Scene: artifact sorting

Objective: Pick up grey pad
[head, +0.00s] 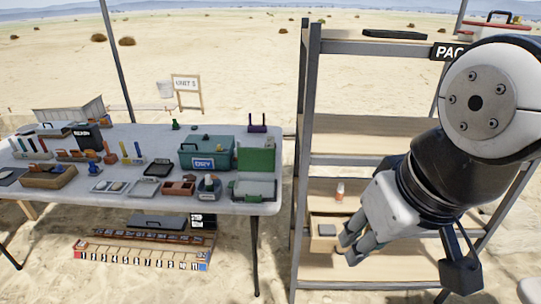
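A small dark grey flat piece (326,231), which looks like the grey pad, lies in or on an open tan box (322,246) on a lower shelf of the rack. My gripper (347,246) reaches down from the right, its fingertips at the right side of the box and just right of the grey piece. The fingers overlap in this view, so their opening is unclear. The gripper hides the right part of the box. I cannot tell whether the fingers touch it.
The metal rack (304,150) has an upright just left of the box. A small white and orange bottle (339,192) stands behind the box. The white table (225,207) at left is crowded with trays, tools and a teal box (207,153). A long numbered board (140,254) lies beneath it.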

